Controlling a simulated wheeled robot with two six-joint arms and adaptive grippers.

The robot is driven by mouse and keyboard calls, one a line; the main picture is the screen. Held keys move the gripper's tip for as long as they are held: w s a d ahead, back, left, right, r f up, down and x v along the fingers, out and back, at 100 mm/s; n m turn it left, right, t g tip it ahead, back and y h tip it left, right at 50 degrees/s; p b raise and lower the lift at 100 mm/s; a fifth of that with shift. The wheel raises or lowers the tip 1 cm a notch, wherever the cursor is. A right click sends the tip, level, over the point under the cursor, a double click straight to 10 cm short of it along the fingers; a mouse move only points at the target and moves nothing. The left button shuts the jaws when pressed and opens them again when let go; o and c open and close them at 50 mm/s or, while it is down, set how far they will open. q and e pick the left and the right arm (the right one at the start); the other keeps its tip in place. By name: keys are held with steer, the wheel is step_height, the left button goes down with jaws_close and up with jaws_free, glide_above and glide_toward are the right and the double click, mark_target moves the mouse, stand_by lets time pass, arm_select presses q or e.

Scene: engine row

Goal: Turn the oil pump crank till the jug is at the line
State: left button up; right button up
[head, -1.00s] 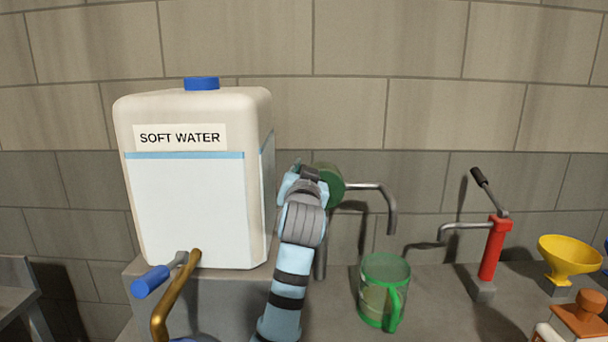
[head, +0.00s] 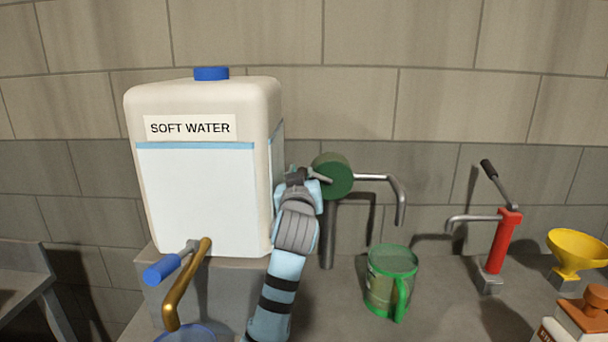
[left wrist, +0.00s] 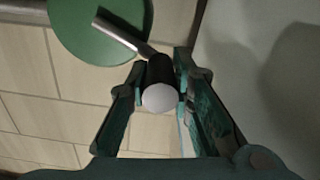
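The oil pump is a green drum (head: 333,176) on a grey post, with a bent spout over the bench. Its crank arm and black handle (left wrist: 160,75) show in the left wrist view. My left gripper (head: 302,178) has its fingers on both sides of the handle, seemingly pressed on it, left of the drum. The fingers also show in the left wrist view (left wrist: 161,72). The green see-through jug (head: 385,292) stands upright near the spout's end, its handle toward me. I cannot make out its level or line clearly. My right gripper is out of view.
A big Soft Water container (head: 195,200) stands left, close to my left arm. A brass tap (head: 185,285) with a blue lever is in front, above a blue bowl (head: 185,335). Right are a red hand pump (head: 502,245), yellow funnel (head: 577,250) and brown-capped bottle (head: 583,318).

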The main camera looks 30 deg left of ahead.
arm_select(q)
steer(key=o, duration=0.5)
steer(key=shift+c, duration=0.2)
steer(key=v, duration=1.2)
